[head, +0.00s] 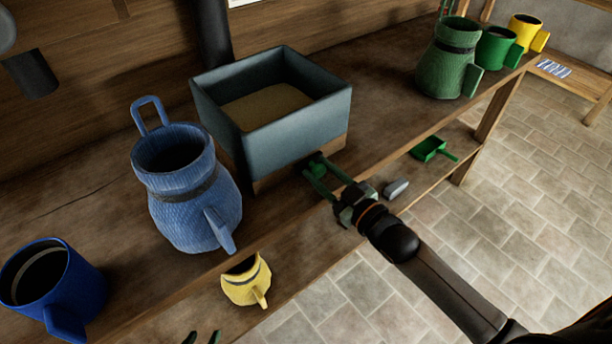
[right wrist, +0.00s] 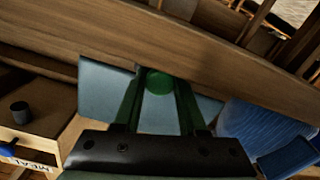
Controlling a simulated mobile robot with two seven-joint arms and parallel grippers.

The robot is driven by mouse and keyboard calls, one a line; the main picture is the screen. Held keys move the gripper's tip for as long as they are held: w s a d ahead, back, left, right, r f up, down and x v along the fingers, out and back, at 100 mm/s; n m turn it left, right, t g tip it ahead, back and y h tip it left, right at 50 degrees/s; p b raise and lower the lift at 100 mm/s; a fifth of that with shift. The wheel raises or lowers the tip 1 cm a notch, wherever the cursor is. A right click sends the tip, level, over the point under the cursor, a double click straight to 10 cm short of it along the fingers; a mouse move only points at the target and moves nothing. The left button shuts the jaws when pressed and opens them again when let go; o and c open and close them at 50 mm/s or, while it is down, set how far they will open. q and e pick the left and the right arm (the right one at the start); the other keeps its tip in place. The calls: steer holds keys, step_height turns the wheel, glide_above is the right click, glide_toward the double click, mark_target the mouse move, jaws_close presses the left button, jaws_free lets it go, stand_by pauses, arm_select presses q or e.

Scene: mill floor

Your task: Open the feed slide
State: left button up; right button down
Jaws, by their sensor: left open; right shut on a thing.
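The feed bin (head: 310,112) is an open blue-grey box with meal-coloured stuff inside, standing on a wooden base on the bench. A green knob (head: 318,171) sits low at its front right; I take it as the feed slide's knob. My right gripper (head: 316,174) is shut on this knob, with one finger on each side. In the right wrist view the round green knob (right wrist: 159,82) shows between the two green fingers. The slide plate itself cannot be made out. My left gripper (head: 202,338) shows only its open fingertips at the bottom edge, away from the bin.
A blue jug (head: 180,195) stands left of the bin, with a blue mug (head: 70,285) nearer. A yellow jug (head: 245,282), a grey item (head: 396,188) and a green scoop (head: 430,149) are lower down. A green jug (head: 445,70) stands farther right. A box labelled MEAL (right wrist: 35,166) shows too.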

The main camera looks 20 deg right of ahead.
steer(key=shift+w+d, duration=0.2)
steer(key=shift+d, duration=0.55)
steer(key=shift+c, duration=2.3)
jaws_free()
steer(key=shift+s+d, duration=0.1)
steer(key=shift+s, duration=0.1)
steer(key=p+v, duration=0.1)
steer(key=v, duration=1.1)
